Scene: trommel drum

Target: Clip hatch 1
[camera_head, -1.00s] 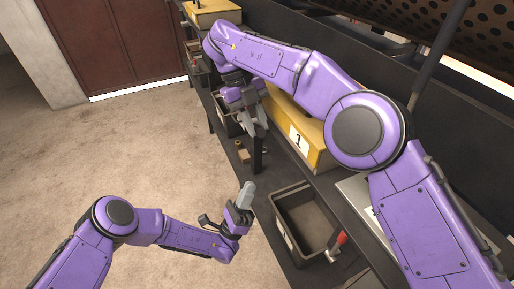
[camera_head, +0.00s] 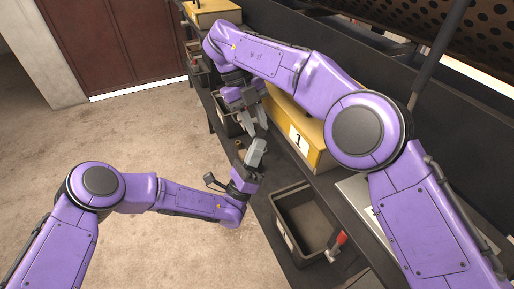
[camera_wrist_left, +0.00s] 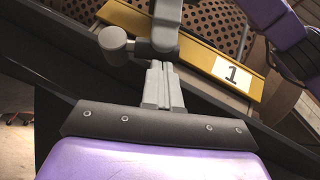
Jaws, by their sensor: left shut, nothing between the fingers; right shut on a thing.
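Hatch 1 is the yellow panel (camera_head: 318,149) with a white "1" label, and it shows behind the grippers in the left wrist view (camera_wrist_left: 205,62). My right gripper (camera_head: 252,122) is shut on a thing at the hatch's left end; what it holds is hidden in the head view. My left gripper (camera_head: 262,138) is shut and empty, pointing up just below the right one. In the left wrist view its closed fingers (camera_wrist_left: 163,72) end just below a grey bar with a round knob (camera_wrist_left: 115,40); I cannot tell whether they touch. I cannot make out the clip clearly.
An open dark bin (camera_head: 306,222) stands on the dark ledge at the lower middle, with a red-handled tool (camera_head: 338,243) at its right. Another yellow hatch (camera_head: 212,10) is at the far end. The perforated drum (camera_head: 460,35) is above. Open floor lies to the left.

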